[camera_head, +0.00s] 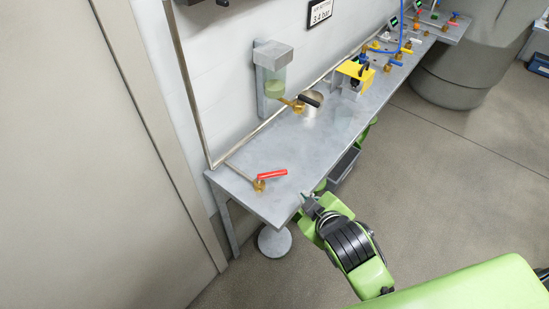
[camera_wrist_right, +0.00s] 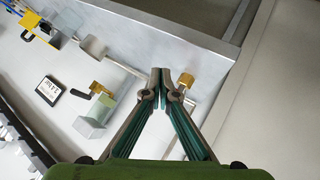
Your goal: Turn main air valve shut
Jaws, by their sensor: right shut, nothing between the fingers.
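A brass valve (camera_head: 259,185) with a red lever handle (camera_head: 272,174) sits near the front left end of the grey bench. A thin pipe runs into it from the wall side. The lever points right and lies at an angle to the pipe. My right gripper (camera_head: 306,197) is at the bench's front edge, right of and apart from the red lever, shut and empty. In the right wrist view, the shut fingertips (camera_wrist_right: 164,74) appear just left of the brass valve body (camera_wrist_right: 187,78); the red lever is not visible there. My left gripper is not in view.
A yellow block (camera_head: 355,70) and several small valves stand further along the bench (camera_head: 240,190). The bench around the red lever is clear.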

